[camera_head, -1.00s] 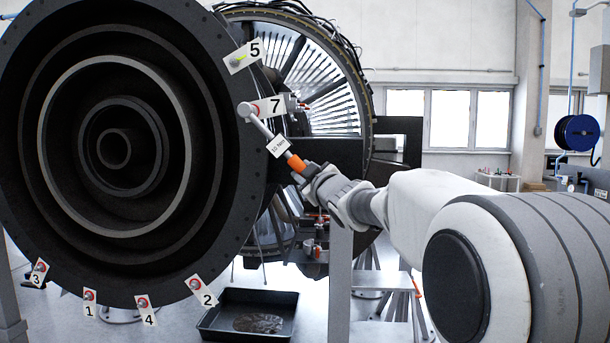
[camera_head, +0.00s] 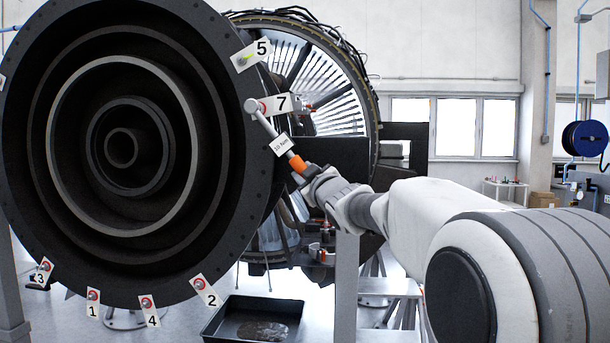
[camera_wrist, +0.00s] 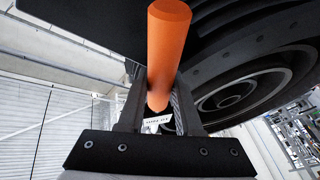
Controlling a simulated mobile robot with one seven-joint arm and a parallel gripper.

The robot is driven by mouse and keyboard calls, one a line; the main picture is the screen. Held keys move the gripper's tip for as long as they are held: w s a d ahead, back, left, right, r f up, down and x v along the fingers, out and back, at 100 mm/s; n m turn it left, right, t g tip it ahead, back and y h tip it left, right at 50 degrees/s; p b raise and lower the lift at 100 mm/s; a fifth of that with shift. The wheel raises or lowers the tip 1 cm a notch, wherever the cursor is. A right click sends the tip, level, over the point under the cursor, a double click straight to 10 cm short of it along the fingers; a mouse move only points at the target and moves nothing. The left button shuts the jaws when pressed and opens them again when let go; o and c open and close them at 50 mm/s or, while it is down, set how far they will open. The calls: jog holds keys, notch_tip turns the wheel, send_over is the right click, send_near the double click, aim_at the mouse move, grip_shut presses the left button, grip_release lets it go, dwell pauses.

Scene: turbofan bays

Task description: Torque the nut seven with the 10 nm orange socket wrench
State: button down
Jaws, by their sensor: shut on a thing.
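The 10 Nm socket wrench has a grey head (camera_head: 251,105), a grey shaft, a white "10 Nm" tag (camera_head: 281,145) and an orange handle (camera_head: 298,164). My gripper (camera_head: 308,174) is shut on the handle. In the wrist view the orange handle (camera_wrist: 167,50) stands between the two dark fingers of my gripper (camera_wrist: 160,112). The wrench slants up and left. Its head lies at the left edge of the number 7 label (camera_head: 281,104), beside the red-ringed nut seven (camera_head: 262,107). I cannot tell whether the socket is seated on the nut.
The dark round engine casing (camera_head: 60,55) fills the left. The number 5 label (camera_head: 256,52) is above nut seven; labels 1 to 4 are along the lower rim. A black tray (camera_head: 215,322) lies on the floor. A grey stand post (camera_head: 346,285) is below my arm.

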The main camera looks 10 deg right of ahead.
jog(key=shift+a+f+b, duration=0.15)
jog(key=shift+b, duration=0.5)
jog(key=shift+a, duration=0.1)
jog(key=shift+w+a+f+m+t+b, duration=0.2)
jog(key=shift+a+f+m+t+b, duration=0.25)
jog(key=shift+b, duration=1.15)
jog(key=shift+a+r, duration=0.1)
jog(key=shift+a, duration=0.05)
jog(key=shift+w+a+f+m+h+b, duration=0.1)
jog(key=shift+a+f+m+h+b, duration=0.2)
jog(key=shift+b, duration=0.45)
jog(key=shift+w+a+f+m+t+b, duration=0.2)
jog(key=shift+a+m+b, duration=0.25)
jog(key=shift+b, duration=0.9)
jog(key=shift+w+a+f+m+t+b, duration=0.15)
jog(key=shift+a+m+b, duration=0.2)
jog(key=shift+b, duration=1)
jog(key=shift+d+r, duration=0.1)
